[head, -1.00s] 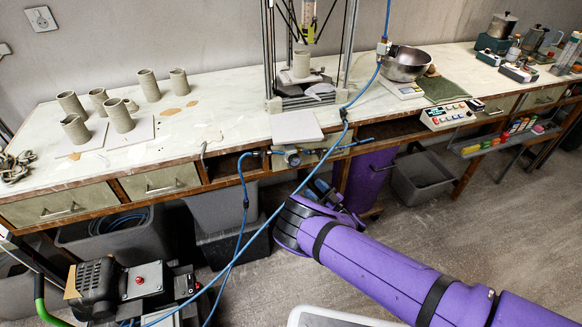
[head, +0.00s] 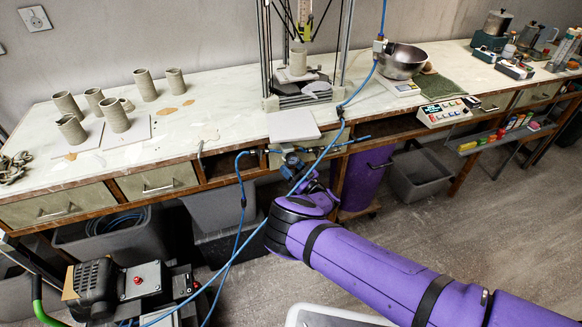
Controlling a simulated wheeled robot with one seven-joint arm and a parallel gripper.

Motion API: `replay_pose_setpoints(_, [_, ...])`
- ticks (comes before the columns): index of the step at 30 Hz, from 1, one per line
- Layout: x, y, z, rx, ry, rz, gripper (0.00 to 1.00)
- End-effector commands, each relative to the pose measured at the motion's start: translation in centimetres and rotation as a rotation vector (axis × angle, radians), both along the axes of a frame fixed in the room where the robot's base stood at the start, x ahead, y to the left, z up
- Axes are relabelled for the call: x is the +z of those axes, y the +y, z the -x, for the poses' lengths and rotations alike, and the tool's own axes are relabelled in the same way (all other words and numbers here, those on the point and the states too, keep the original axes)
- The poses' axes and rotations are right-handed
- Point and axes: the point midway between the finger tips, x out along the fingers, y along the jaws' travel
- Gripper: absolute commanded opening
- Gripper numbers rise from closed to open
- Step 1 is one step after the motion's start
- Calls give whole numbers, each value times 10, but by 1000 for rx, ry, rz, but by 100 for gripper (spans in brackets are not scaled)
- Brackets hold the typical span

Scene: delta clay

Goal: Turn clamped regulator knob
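The regulator (head: 290,161) is a small dark and blue fitting on the front edge of the workbench, with blue hose joined to it. The knob itself is too small and too covered to make out clearly. My gripper (head: 303,180) is at the end of my purple arm, just below and in front of the regulator. My wrist and a blue hose partly hide it, so I cannot tell whether its fingers touch the knob or are open.
A blue hose (head: 240,215) hangs in front of the bench and crosses near my wrist. A purple bin (head: 366,178) and a grey bin (head: 418,172) stand under the bench. A compressor (head: 100,287) stands at lower left. Floor to the right is clear.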

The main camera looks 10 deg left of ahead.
Motion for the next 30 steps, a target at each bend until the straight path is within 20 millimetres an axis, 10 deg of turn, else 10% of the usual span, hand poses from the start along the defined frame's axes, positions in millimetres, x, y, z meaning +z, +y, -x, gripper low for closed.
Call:
replay_pose_setpoints(5, [0,0,0,0,0,0,51])
replay_pose_setpoints(11, [0,0,0,0,0,0,5])
replay_pose_setpoints(30, [2,3,3,-220,3,-6,4])
